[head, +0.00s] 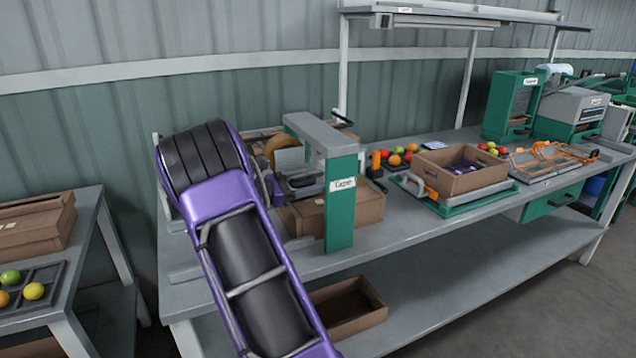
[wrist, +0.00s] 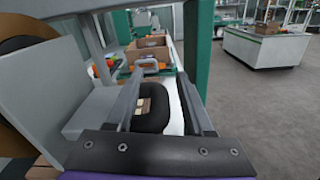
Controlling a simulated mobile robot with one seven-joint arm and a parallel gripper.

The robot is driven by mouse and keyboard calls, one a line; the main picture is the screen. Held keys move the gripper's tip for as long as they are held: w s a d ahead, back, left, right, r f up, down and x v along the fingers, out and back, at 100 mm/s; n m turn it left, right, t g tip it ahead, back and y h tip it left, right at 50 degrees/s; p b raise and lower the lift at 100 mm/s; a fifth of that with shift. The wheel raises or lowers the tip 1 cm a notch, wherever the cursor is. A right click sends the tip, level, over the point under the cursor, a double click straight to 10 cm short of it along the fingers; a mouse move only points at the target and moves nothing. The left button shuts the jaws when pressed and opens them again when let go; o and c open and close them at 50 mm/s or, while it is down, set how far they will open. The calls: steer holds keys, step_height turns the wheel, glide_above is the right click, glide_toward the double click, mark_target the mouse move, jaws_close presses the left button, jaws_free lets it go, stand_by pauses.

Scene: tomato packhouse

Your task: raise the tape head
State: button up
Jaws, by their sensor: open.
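The tape machine has a green post (head: 341,205) labelled "Tape" and a grey top beam (head: 318,132). Its grey tape head (head: 290,160) sits under the beam, with a tan tape roll (head: 280,146) behind it; the roll also shows at the left edge of the wrist view (wrist: 14,45). A closed brown carton (head: 312,216) lies below. My gripper (wrist: 162,78) is open at the head. In the wrist view a black looped part (wrist: 152,122), seemingly the head's handle, shows between the spread fingers; I cannot tell whether they touch it. My arm hides part of the machine in the head view.
To the right on the bench are an open carton (head: 462,180) on a green-framed stand, loose tomatoes and a green-and-grey machine (head: 512,105). An open box (head: 345,308) lies on the lower shelf. A side table (head: 84,250) with cartons and a tray stands left.

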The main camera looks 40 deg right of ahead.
steer(key=shift+d, duration=0.15)
steer(key=shift+c, duration=0.3)
jaws_close()
stand_by(1.1)
